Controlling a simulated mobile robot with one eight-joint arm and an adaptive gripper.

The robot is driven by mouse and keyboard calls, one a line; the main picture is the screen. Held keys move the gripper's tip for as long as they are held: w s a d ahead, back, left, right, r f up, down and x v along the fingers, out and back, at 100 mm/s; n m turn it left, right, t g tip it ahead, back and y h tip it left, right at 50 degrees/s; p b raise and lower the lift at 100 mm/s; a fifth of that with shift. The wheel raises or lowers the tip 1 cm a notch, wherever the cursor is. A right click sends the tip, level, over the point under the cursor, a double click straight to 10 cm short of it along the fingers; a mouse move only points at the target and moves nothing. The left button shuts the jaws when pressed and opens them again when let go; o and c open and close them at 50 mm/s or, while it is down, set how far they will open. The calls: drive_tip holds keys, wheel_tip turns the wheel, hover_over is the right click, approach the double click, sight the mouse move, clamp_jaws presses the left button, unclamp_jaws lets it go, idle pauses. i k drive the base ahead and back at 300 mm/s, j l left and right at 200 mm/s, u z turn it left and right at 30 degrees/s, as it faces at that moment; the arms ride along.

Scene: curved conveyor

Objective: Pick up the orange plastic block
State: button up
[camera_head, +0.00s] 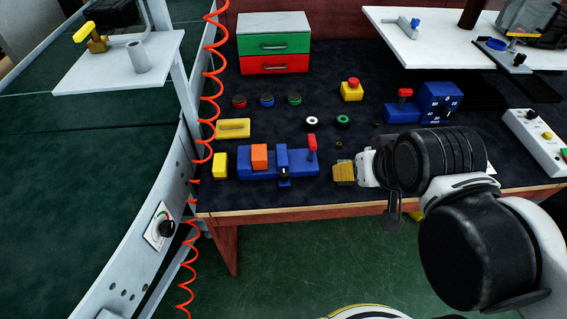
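The orange plastic block (259,156) sits on the left part of a blue fixture (244,172) near the front of the dark table. My gripper (345,173) is to the right of the fixture, at the table's front edge, with yellowish finger pads pointing left. It is apart from the orange block. The frame does not show clearly whether the fingers are open or shut.
A red-topped lever (312,147) stands on the fixture's right side, between block and gripper. A yellow block (220,165) and a yellow tray-like piece (233,128) lie to the left. A coiled red cable (209,95) hangs at the table's left edge. Drawers (273,43) stand behind.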

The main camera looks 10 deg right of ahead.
sight(260, 151)
drive_tip(key=k+j, duration=0.15)
drive_tip(key=j, duration=0.2)
drive_tip(key=k+j, duration=0.2)
drive_tip(key=j, duration=0.2)
drive_tip(key=k+j, duration=0.15)
drive_tip(key=j, duration=0.2)
drive_tip(key=z, duration=0.05)
